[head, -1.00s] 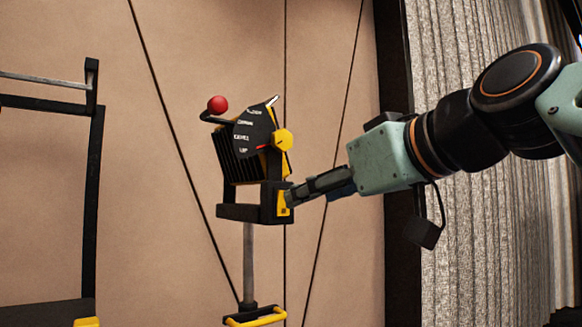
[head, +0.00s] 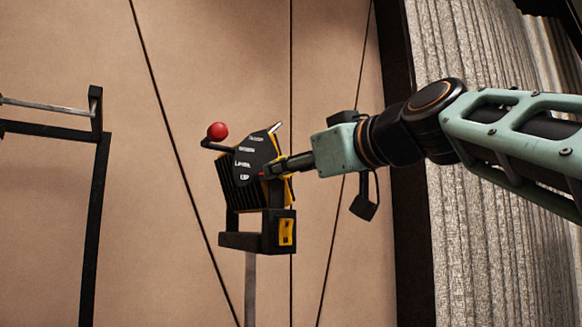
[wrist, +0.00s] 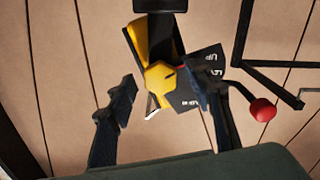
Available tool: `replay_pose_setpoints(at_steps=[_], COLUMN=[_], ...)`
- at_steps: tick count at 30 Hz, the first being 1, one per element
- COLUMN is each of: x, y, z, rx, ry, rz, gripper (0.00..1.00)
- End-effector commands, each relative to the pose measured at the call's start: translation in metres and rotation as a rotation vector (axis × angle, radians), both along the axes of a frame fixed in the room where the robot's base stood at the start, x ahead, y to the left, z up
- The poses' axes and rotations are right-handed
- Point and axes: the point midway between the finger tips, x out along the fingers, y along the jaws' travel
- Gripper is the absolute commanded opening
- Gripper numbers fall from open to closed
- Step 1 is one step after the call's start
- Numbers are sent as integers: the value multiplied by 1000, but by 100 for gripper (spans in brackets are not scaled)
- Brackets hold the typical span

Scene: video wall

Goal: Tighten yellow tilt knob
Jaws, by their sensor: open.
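The yellow tilt knob (wrist: 160,78) shows in the wrist view as a many-sided yellow knob on the side of the black tilt head. In the head view my gripper hides it. The tilt head (head: 245,165), with white lettering on its plate, sits above a black bracket on a grey pole. My gripper (head: 274,171) reaches in from the right at the knob's height. In the wrist view my gripper (wrist: 164,84) is open, one finger on each side of the knob. A gap shows on the left; the right finger overlaps the lettered plate, and contact cannot be told.
A red ball-ended lever (head: 218,131) sticks out at the head's upper left. The black bracket (head: 245,242) with a yellow plate lies below my gripper. A black frame (head: 95,190) stands at the far left. Thin dark cables run across the tan wall.

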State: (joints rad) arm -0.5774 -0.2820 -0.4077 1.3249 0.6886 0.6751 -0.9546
Motion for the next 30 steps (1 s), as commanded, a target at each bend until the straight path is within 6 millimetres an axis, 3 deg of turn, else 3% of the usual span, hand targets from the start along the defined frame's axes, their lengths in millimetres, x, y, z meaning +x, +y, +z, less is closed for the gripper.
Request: replay_pose_setpoints(at_steps=[12, 24, 30], x=[9, 9, 9], y=[6, 6, 6], z=[0, 0, -1], rx=[1, 1, 11], ry=[0, 0, 8], rz=[-1, -1, -1], gripper=[47, 5, 5])
